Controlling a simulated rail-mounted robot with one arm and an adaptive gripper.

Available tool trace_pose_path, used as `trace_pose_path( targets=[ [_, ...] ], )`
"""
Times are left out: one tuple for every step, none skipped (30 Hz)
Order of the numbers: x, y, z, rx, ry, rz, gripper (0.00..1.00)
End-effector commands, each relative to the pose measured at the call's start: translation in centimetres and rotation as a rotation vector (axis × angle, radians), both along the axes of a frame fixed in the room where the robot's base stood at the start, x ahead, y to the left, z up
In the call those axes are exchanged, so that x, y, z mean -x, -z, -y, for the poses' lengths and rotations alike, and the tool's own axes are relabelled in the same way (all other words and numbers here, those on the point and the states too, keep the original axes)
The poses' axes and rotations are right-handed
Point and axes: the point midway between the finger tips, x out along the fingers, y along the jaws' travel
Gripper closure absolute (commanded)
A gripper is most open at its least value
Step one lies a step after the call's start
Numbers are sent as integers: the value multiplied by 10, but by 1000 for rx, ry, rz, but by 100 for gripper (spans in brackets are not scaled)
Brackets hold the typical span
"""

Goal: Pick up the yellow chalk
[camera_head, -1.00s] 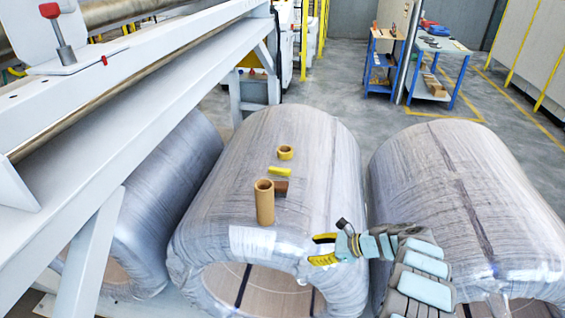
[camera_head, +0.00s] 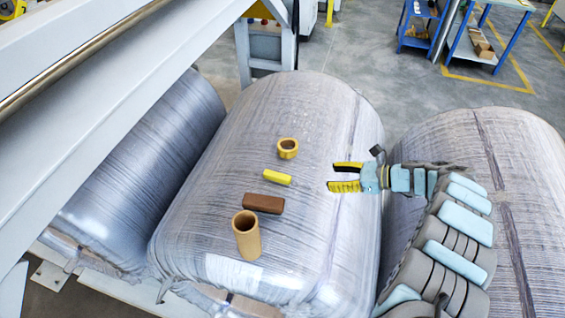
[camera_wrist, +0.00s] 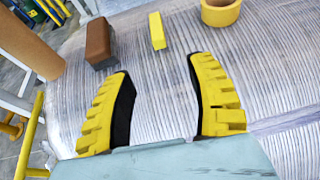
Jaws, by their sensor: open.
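The yellow chalk (camera_head: 277,177) is a small yellow stick lying on top of the middle wrapped coil (camera_head: 335,130). It lies between a yellow tape roll and a brown block. In the wrist view the chalk (camera_wrist: 157,31) shows ahead of my fingers, beyond the gap between them and a little left of its middle. My gripper (camera_head: 331,176), with yellow and black fingers, is open and empty to the right of the chalk, apart from it. In the wrist view my gripper (camera_wrist: 158,76) has its two fingers spread wide.
A brown block (camera_head: 263,203) and an upright tan cardboard tube (camera_head: 246,236) stand near the chalk on the coil. A yellow tape roll (camera_head: 288,148) lies farther back. More wrapped coils flank the middle one. A white machine beam (camera_head: 110,85) runs along the left.

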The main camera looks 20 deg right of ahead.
Motion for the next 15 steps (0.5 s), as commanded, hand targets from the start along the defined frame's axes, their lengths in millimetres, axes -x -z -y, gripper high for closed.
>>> trace_pose_path(
  targets=[
    [-2,2,-3,-2,-1,-1,44],
    [-4,3,-6,-3,-1,-1,44],
    [-7,5,-9,-4,-1,-1,44],
    [-10,7,-13,-3,0,-2,44],
    [-13,9,-17,-3,0,-2,44],
    [-18,12,-22,-2,-1,-3,44],
    [-21,14,-25,-2,-1,-3,44],
    [-24,16,-29,-3,-1,-2,44],
    [-28,18,-34,-3,-2,-1,44],
    [-32,21,-38,-3,-3,-2,44],
    [-35,23,-41,-2,-2,-2,44],
    [-40,26,-46,-1,0,-2,44],
    [-43,28,-50,-1,0,-2,44],
    [-46,31,-54,0,-1,-2,44],
    [-50,34,-58,0,-1,-2,44]
  ],
)
